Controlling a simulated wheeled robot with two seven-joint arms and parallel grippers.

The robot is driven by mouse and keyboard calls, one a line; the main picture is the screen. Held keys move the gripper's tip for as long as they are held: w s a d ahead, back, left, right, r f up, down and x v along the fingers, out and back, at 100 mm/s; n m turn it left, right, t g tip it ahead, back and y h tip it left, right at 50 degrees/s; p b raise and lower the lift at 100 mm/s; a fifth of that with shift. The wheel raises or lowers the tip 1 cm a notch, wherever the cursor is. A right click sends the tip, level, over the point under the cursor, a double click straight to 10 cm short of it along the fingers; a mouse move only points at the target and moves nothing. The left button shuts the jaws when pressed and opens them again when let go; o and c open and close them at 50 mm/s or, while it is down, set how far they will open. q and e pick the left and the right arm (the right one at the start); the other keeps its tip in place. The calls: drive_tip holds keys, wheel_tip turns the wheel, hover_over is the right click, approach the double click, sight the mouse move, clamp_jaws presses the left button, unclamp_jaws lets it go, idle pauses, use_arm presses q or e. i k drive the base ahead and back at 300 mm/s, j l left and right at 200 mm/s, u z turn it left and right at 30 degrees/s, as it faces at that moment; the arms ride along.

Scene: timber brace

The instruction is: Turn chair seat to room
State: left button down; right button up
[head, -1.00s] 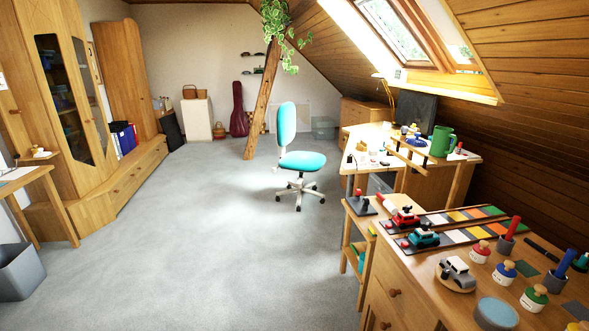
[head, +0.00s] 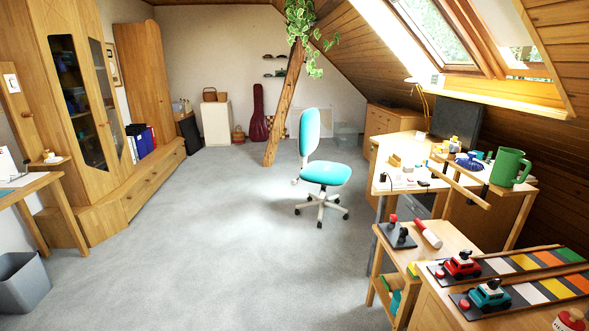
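The chair has a turquoise seat (head: 326,173) and a tall turquoise backrest (head: 309,131) on a pale star base (head: 321,205) with castors. It stands upright on the grey carpet, near the middle of the room. The backrest is on the left side of the seat, and the seat points right, towards the desk (head: 416,178). Neither of my grippers shows in the head view.
The carpet (head: 190,245) left of and before the chair is clear. A timber brace (head: 284,105) stands behind the chair. A small side table (head: 425,245) and a workbench (head: 440,297) with toy cars fill the lower right. A grey bin (head: 22,283) stands lower left.

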sight(318, 172)
drive_tip(key=i+j, duration=0.1)
drive_tip(key=i, duration=1.35)
drive_tip(key=i+j, duration=0.1)
drive_tip(key=i, duration=1.35)
